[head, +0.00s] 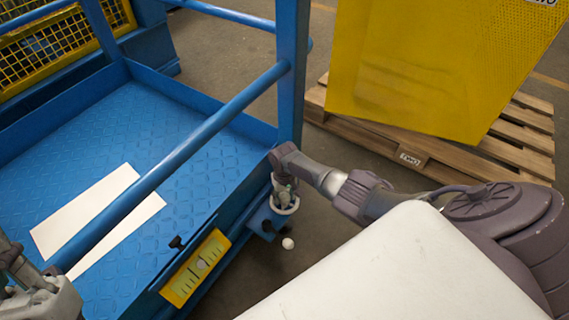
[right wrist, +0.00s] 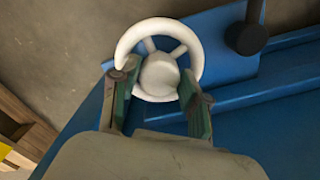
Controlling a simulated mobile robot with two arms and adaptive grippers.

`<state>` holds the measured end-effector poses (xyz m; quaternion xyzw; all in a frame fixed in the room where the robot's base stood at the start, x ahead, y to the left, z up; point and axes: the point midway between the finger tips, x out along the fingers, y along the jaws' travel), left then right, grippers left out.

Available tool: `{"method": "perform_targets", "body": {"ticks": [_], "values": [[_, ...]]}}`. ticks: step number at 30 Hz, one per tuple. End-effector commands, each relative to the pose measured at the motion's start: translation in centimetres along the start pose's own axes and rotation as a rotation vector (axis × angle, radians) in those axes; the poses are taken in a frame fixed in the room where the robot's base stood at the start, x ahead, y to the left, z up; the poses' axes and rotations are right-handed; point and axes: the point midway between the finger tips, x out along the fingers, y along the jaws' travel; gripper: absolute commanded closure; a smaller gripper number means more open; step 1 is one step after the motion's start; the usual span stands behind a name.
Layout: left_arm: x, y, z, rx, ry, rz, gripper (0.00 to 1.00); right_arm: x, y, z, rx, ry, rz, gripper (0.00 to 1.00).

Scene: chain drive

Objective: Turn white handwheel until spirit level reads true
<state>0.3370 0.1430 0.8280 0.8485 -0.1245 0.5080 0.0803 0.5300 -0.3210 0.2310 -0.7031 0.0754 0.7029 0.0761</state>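The white handwheel (right wrist: 136,37) fills the top middle of the right wrist view, with spokes and a round hub (right wrist: 160,74). In the head view its rim (head: 289,209) shows at the blue platform's near corner. My right gripper (right wrist: 158,70) has its fingers apart, one on each side of the hub, inside or over the rim; firm contact is not clear. It also shows in the head view (head: 284,186). The yellow spirit level (head: 195,268) is on the platform's front edge; its bubbles are too small to read. My left gripper (head: 36,300) is at the lower left, fingers unclear.
The blue platform (head: 75,125) has a rail (head: 190,146) and post (head: 291,80). White strips (head: 85,213) lie on its floor. A yellow panel (head: 430,65) and wooden pallet (head: 520,145) stand at right. A white ball (head: 288,243) shows below the wheel.

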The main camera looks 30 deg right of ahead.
Motion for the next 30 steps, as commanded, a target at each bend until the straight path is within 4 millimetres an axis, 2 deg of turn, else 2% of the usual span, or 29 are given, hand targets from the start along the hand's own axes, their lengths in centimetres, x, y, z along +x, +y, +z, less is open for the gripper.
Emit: {"method": "perform_targets", "body": {"ticks": [1,3,12,17,22,30], "values": [[0.0,0.0,0.0,0.000,0.000,0.000,1.00,0.0,0.0,0.0,-0.001,0.001,0.000,0.41],[0.0,0.0,0.0,0.000,0.000,0.000,1.00,0.0,0.0,0.0,-0.001,0.000,0.000,0.33],[0.0,0.0,0.0,-0.001,0.002,0.000,1.00,-0.1,0.0,0.0,-0.001,0.000,0.001,0.33],[0.0,0.0,0.0,-0.001,0.001,0.000,1.00,-0.9,0.0,0.0,-0.001,0.001,0.000,0.33],[0.0,0.0,0.0,-0.001,0.001,0.000,1.00,-3.4,0.1,0.0,-0.004,0.004,0.001,0.33],[0.0,0.0,0.0,-0.001,0.001,0.000,1.00,-9.1,0.1,-0.1,-0.002,0.004,0.000,0.33]]}}
